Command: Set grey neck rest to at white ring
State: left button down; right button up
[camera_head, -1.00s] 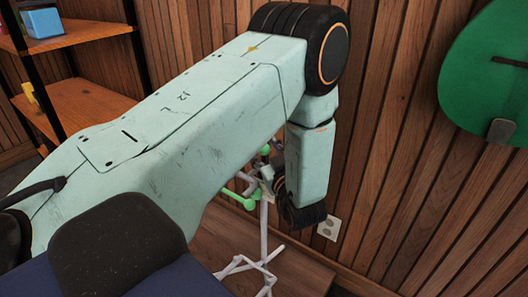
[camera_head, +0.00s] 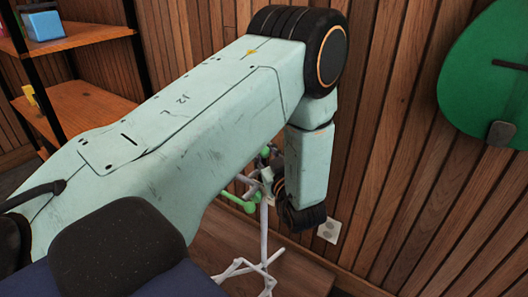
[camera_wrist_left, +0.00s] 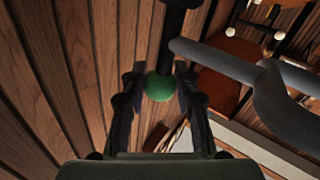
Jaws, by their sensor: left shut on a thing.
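A stand with a pale pole (camera_head: 264,232) stands on the floor behind my left arm in the head view. Green arms (camera_head: 240,203) stick out from its upper part, partly hidden by my forearm. My left gripper (camera_wrist_left: 158,98) points at a round green knob (camera_wrist_left: 160,87) on a dark rod (camera_wrist_left: 172,42) in the wrist view. Its fingers lie on both sides of the knob and hold it. A grey forked piece (camera_wrist_left: 285,92), likely the grey neck rest, reaches right from beside the rod. I cannot make out the white ring. My right gripper is out of view.
A wood-panelled wall (camera_head: 400,150) with an outlet (camera_head: 329,230) rises close behind the stand. A wooden shelf (camera_head: 85,105) is at the left. A green wall piece (camera_head: 490,80) hangs at the upper right. My arm hides much of the floor.

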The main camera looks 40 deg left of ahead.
pick_arm(q)
jog(key=shift+r, duration=0.1)
dwell(0.4)
notch_tip(320, 180, up, 18)
jog(key=p, duration=1.6)
jog(key=c, duration=1)
grip_release()
jog(key=shift+d, duration=0.1)
jog(key=v, duration=0.7)
jog(key=shift+s+d, duration=0.1)
jog(key=shift+d, duration=0.1)
